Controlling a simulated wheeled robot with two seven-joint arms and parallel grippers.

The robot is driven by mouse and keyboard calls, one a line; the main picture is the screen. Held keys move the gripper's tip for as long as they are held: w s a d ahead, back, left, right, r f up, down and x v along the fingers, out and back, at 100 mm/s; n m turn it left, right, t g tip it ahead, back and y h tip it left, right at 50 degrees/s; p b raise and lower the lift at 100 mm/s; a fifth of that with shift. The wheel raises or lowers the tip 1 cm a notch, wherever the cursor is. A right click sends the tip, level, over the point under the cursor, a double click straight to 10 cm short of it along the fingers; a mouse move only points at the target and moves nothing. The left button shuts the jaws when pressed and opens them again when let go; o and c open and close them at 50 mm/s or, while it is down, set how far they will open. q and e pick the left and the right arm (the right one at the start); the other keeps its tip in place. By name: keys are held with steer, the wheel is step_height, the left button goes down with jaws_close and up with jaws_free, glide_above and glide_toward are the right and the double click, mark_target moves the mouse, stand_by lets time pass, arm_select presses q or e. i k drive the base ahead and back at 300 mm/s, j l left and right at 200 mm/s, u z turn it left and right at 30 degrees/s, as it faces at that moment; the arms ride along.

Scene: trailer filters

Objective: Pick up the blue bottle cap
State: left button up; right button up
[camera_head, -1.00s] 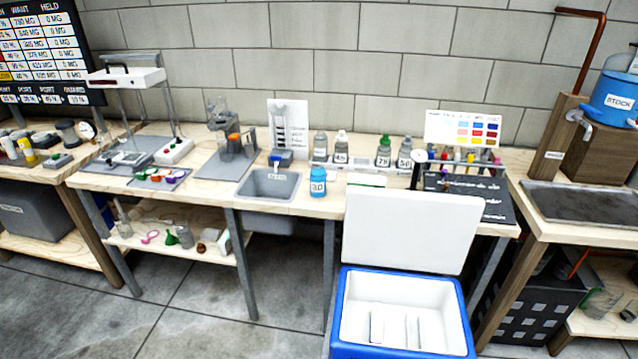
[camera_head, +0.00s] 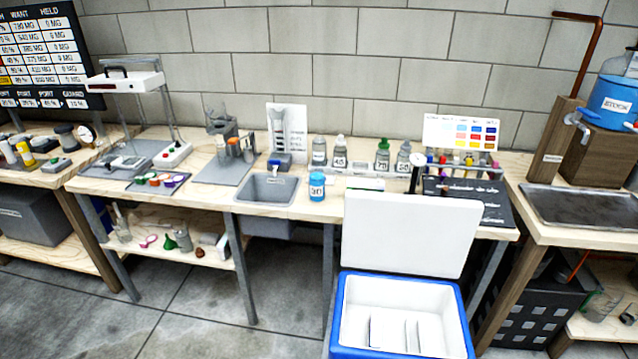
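A small blue bottle (camera_head: 317,187) with a white label stands upright near the front edge of the wooden bench, just right of the grey sink. Its top (camera_head: 317,175) also looks blue; I cannot tell whether that is a separate cap. Several small coloured round pieces lie on a dark mat (camera_head: 135,187) at the bench's left; they look red, green and purple, and are too small to tell whether one is a blue cap. A small blue part (camera_head: 275,161) shows on the grey device behind the sink. Neither of my grippers is in view.
A blue-and-white cooler (camera_head: 345,300) stands on the floor before the bench, its white lid (camera_head: 408,233) raised against the front edge. The sink (camera_head: 268,186) is left of the bottle. Several labelled bottles (camera_head: 340,150) stand in a row behind. A metal tray (camera_head: 580,203) is at the right.

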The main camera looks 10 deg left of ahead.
mark_target(316, 178)
steer(key=i+j+z, duration=0.4)
steer(key=j, duration=0.35)
steer(key=i+j+z, duration=0.15)
steer(key=j, duration=0.3)
steer(key=i+j+z, duration=0.2)
steer(key=j, duration=0.25)
steer(key=i+j+z, duration=0.2)
steer(key=j, duration=0.25)
steer(key=j+z, duration=0.2)
steer(key=j, duration=0.25)
